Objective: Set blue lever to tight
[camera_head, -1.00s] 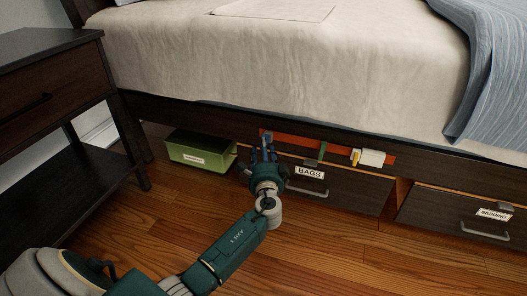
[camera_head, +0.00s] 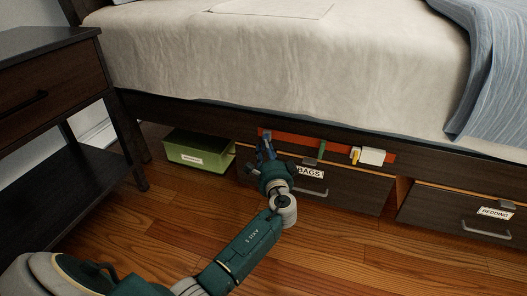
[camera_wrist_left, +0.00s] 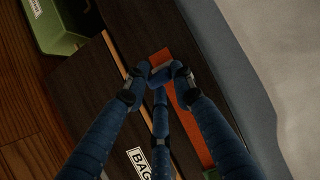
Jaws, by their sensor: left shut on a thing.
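My left gripper (camera_head: 266,143) is at the left end of the orange strip (camera_head: 300,139) under the bed edge. In the left wrist view, the blue fingers of my left gripper (camera_wrist_left: 163,74) are closed together over the end of the orange strip (camera_wrist_left: 190,120). The blue lever is mostly or wholly hidden by these fingers, which are also blue, so its position cannot be read. A green lever (camera_head: 321,150) and a yellow lever (camera_head: 355,156) stand on the strip farther right. My right gripper is not in view.
A drawer labelled BAGS (camera_head: 350,192) sits just below the strip, with a BEDDING drawer (camera_head: 450,210) to its right. A green box (camera_head: 199,157) is to the left. A dark nightstand (camera_head: 50,110) stands at far left. The wooden floor in front is clear.

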